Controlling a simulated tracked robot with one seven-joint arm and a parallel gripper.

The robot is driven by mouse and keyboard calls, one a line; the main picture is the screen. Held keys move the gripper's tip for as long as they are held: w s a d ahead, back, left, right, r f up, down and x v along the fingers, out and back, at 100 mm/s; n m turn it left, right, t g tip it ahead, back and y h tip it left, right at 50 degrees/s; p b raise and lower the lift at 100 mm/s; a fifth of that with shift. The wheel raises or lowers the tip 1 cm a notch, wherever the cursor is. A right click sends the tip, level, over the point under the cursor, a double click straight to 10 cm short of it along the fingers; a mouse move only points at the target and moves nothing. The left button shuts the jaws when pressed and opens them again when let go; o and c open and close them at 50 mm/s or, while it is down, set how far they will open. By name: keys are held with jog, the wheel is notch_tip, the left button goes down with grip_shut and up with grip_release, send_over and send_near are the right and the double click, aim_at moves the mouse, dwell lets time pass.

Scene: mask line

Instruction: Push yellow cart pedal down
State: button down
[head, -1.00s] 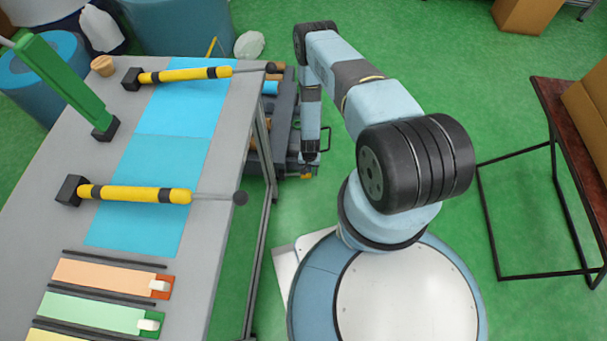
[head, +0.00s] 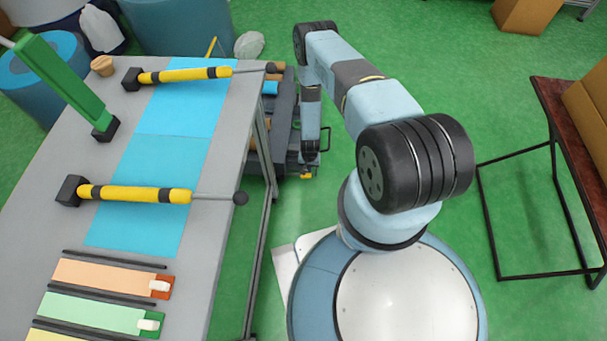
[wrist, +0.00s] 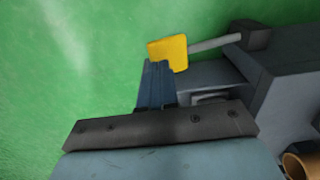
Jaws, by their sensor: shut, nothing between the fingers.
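The yellow pedal (wrist: 168,52) sits at the end of a grey rod on the dark cart (wrist: 285,95) in the wrist view. In the head view a small part of the yellow pedal (head: 306,176) shows just below my gripper (head: 308,160), at the near end of the dark cart (head: 284,120). In the wrist view my gripper (wrist: 157,66) has its blue fingers together and empty. Their tips overlap the lower left edge of the pedal. I cannot tell whether they touch it.
A grey table (head: 225,150) with yellow-handled tools stands left of my arm, its frame beside the cart. A brown-topped table (head: 570,130) with a black frame stands at the right. Green floor is clear between that table and my arm.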

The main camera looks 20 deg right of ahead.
jog(key=shift+f, duration=0.15)
jog(key=shift+f, duration=2.2)
jog(key=shift+r, duration=4.05)
